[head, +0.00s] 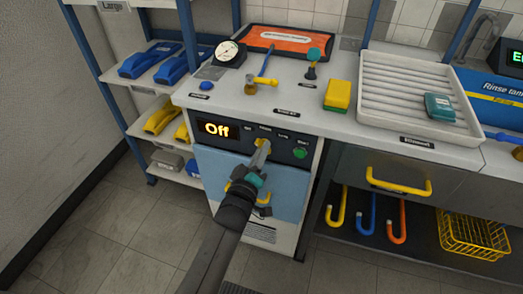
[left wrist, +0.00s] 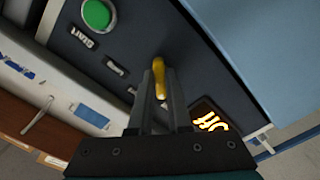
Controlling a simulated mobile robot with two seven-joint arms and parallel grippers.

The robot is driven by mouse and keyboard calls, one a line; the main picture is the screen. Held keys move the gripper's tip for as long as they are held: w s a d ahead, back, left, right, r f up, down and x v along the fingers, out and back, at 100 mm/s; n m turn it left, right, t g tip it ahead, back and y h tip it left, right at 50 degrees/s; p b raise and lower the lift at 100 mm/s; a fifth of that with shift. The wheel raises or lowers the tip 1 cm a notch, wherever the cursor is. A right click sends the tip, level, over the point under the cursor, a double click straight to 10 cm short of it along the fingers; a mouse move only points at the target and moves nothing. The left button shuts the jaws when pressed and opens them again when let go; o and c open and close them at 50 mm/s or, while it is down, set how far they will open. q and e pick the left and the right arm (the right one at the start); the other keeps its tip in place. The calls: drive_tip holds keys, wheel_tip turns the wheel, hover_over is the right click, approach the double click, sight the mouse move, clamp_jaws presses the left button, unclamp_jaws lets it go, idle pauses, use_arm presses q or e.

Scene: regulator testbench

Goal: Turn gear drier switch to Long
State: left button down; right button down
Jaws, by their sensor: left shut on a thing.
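The gear drier's dark control panel (head: 225,148) is on the front of the bench. Its display (head: 217,128) reads "Off" in lit orange letters, and it shows upside down in the left wrist view (left wrist: 210,118). A yellow switch knob (head: 264,143) sits right of the display, under small labels. In the left wrist view, my left gripper (left wrist: 159,85) is shut on the yellow switch (left wrist: 158,72), with a finger on each side. In the head view, my left gripper (head: 260,158) reaches the panel from below. My right gripper is not in view.
A green start button (head: 300,152) is right of the switch. The drier's blue door (head: 285,195) is below the panel. A white drying tray (head: 385,100) is at right.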

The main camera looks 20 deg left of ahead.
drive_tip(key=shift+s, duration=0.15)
use_arm(q)
drive_tip(key=m+p, duration=0.2)
drive_tip(key=m, duration=1.7)
drive_tip(key=shift+a+m, duration=0.1)
drive_tip(key=shift+m, duration=0.2)
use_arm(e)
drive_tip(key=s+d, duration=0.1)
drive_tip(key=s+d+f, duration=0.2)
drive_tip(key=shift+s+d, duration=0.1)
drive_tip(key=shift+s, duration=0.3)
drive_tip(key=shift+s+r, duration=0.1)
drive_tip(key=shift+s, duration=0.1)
use_arm(q)
drive_tip(key=c, duration=0.9)
unclamp_jaws()
